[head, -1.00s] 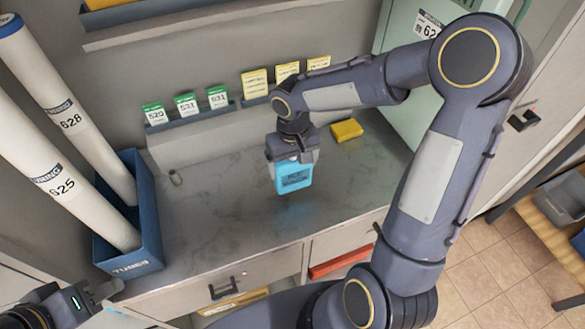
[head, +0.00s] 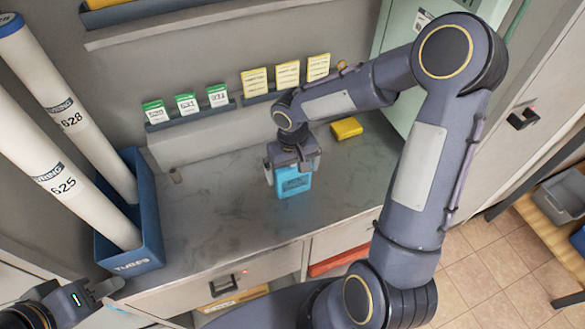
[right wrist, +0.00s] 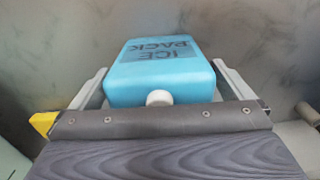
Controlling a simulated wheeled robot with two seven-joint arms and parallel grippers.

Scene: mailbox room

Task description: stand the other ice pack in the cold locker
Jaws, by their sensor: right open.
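No second ice pack shows. My left gripper (head: 105,288) is at the lower left, away from the pack; its jaw opening is unclear.
A blue tube bin (head: 150,225) with long white tubes stands on the counter's left. A yellow block (head: 346,128) lies behind the pack to the right. Green and yellow cards stand along the back wall. The counter (head: 225,225) in front is clear.

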